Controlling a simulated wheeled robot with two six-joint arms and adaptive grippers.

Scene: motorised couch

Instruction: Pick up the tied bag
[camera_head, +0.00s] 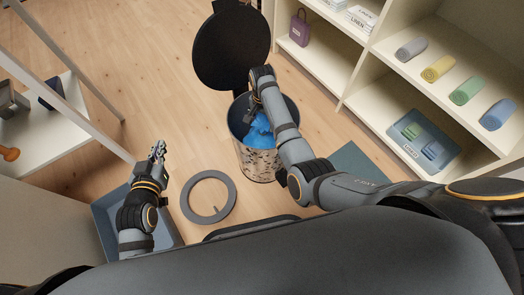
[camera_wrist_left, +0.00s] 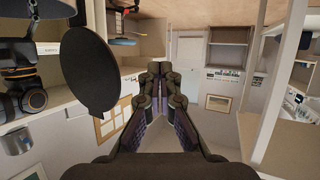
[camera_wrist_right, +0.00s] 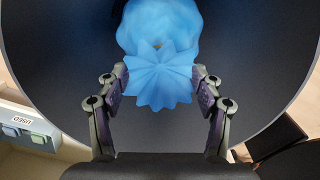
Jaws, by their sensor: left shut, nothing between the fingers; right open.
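The tied bag (camera_head: 259,131) is blue and sits inside a round speckled bin (camera_head: 259,165) with a dark inside. In the right wrist view the bag (camera_wrist_right: 165,30) shows its gathered, pleated top between my fingers. My right gripper (camera_wrist_right: 160,85) is open around this top, with a finger on each side; I cannot tell whether they touch it. In the head view my right arm reaches over the bin and hides part of the bag. My left gripper (camera_head: 158,150) is shut and empty, left of the bin; it also shows in the left wrist view (camera_wrist_left: 160,72).
The bin's round black lid (camera_head: 231,47) stands raised behind it. A grey ring (camera_head: 208,197) lies on the floor left of the bin. A blue-grey tray (camera_head: 108,222) is under my left arm. Shelves with rolled towels (camera_head: 437,68) stand at the right.

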